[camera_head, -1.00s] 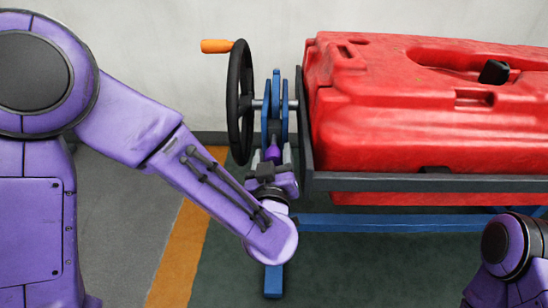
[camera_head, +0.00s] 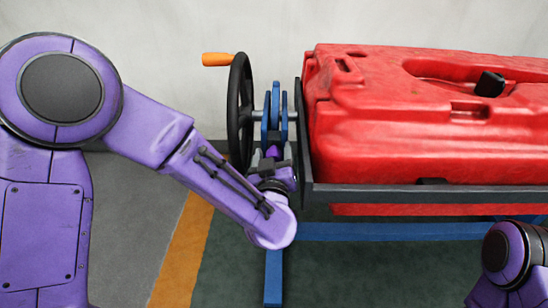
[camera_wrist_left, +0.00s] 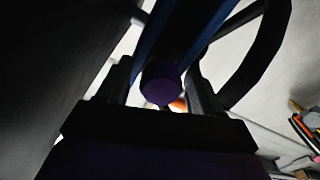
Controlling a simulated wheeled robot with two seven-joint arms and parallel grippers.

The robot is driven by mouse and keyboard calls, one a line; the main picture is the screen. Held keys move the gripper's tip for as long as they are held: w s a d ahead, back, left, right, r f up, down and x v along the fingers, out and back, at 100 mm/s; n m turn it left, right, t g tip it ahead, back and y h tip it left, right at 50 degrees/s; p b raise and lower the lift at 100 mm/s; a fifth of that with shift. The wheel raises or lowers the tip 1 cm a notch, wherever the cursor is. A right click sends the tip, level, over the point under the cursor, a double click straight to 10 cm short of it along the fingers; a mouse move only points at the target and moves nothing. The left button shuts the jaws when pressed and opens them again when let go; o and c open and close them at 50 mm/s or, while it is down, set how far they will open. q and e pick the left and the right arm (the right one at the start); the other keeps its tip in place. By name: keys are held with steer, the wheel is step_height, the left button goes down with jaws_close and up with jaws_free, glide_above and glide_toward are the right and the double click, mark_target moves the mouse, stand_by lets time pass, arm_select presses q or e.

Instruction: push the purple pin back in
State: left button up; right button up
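The purple pin (camera_head: 272,152) sits at the lower end of the blue plates (camera_head: 274,110), beside the black handwheel. Its round end (camera_wrist_left: 162,84) faces me in the left wrist view. My left gripper (camera_head: 272,159) is open. Its two dark fingers (camera_wrist_left: 160,88) stand on either side of the pin, with narrow gaps that look clear of it. How far the pin sits in its hole is hidden. My right gripper is out of view; only part of my right arm shows at the lower right.
The black handwheel (camera_head: 240,112) with an orange handle (camera_head: 217,59) stands just left of the plates. A red tank (camera_head: 400,115) lies in a dark frame (camera_head: 400,194) to the right, above a blue rail (camera_head: 360,231). Floor at the front is free.

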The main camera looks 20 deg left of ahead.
arm_select(q)
steer(key=shift+s+d, duration=0.1)
steer(key=p+v, duration=0.2)
steer(key=v, duration=0.8)
steer(key=shift+s, duration=0.2)
